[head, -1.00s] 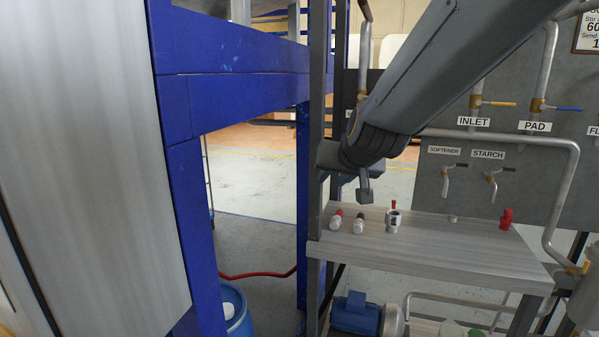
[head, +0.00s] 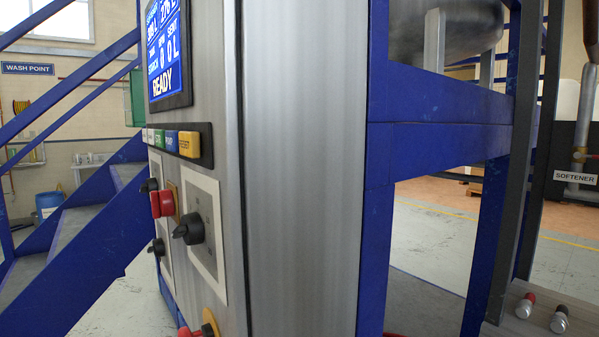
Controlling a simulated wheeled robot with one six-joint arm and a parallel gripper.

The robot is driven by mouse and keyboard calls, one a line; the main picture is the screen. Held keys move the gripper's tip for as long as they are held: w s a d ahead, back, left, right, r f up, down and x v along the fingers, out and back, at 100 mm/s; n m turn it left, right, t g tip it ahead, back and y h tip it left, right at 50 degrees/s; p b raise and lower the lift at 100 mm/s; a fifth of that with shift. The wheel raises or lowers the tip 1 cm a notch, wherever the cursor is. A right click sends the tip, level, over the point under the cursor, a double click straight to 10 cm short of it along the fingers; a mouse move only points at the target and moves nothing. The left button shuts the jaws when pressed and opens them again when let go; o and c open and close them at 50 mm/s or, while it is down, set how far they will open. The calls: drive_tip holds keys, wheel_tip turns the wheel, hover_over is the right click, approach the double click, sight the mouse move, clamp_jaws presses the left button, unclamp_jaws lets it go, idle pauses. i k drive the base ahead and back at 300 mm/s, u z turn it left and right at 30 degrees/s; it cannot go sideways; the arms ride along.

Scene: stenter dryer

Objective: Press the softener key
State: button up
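A row of keys (head: 171,141) sits on the steel control cabinet (head: 300,170), below its screen, and is seen at a steep angle. From the left, the keys are pale, then green, blue (head: 171,141) and yellow (head: 189,144). The lettering is too small and slanted for me to tell which is the softener key. The blue screen (head: 166,48) reads READY. A separate SOFTENER sign (head: 575,177) hangs by a pipe at the far right. My gripper is out of view.
Below the keys are a red knob (head: 162,204) and a black rotary switch (head: 188,232). Blue stairs with rails stand to the left. A blue frame post (head: 375,220) stands right of the cabinet. A steel bench with small bottles (head: 559,319) shows at lower right.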

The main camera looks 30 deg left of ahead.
sight(145, 134)
drive_tip(key=u, duration=2.35)
